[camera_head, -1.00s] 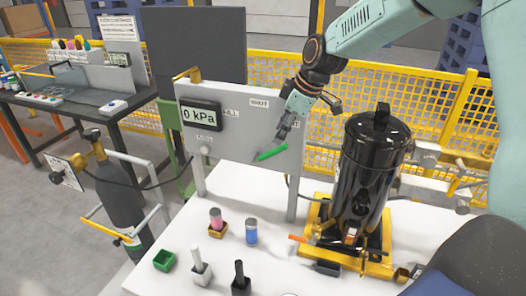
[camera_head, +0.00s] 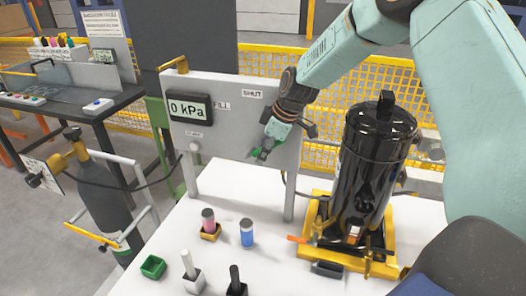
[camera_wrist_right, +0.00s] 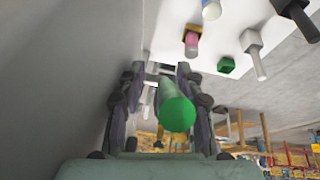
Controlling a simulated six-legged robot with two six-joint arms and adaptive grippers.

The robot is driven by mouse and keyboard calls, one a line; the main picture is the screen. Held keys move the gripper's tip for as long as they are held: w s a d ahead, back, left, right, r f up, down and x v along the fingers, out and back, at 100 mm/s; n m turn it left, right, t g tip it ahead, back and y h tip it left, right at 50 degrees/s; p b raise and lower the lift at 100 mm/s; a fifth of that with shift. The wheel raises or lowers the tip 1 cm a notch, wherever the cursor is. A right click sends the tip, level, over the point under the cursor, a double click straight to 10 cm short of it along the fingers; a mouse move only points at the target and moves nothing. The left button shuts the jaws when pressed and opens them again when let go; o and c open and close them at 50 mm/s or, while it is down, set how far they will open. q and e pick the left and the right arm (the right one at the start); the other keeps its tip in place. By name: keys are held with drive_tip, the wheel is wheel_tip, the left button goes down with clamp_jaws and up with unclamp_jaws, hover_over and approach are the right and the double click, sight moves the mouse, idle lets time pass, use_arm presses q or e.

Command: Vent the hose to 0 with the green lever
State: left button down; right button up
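The green lever (camera_wrist_right: 176,108) is on the front of the grey upright panel (camera_head: 225,128). In the head view my right gripper (camera_head: 264,152) covers most of it, and only small green bits show beside the fingers. In the right wrist view the lever's round end points at the camera and lies between the two fingers (camera_wrist_right: 158,105), nearer the right one. The fingers stand apart, with a gap on the lever's left side. The display (camera_head: 189,107) on the panel reads 0 kPa. My left gripper is not in view.
A black tank (camera_head: 372,160) on a yellow base stands right of the panel. A dark gas cylinder (camera_head: 105,205) stands at left.

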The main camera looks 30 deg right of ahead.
drive_tip(key=shift+s+a+r, duration=0.15)
drive_tip(key=shift+s+r, duration=0.15)
drive_tip(key=shift+s, duration=0.1)
drive_tip(key=shift+s+a+r, duration=0.15)
drive_tip(key=shift+s+r, duration=0.05)
drive_tip(key=shift+a, duration=0.15)
drive_tip(key=shift+c, duration=0.5)
drive_tip(key=shift+w+d+f, duration=0.3)
drive_tip(key=shift+w+f, duration=0.15)
drive_tip(key=shift+w, duration=0.15)
drive_tip(key=c, duration=0.4)
drive_tip(key=shift+c, duration=1)
drive_tip(key=shift+s+r, duration=0.2)
drive_tip(key=shift+r, duration=0.05)
clamp_jaws()
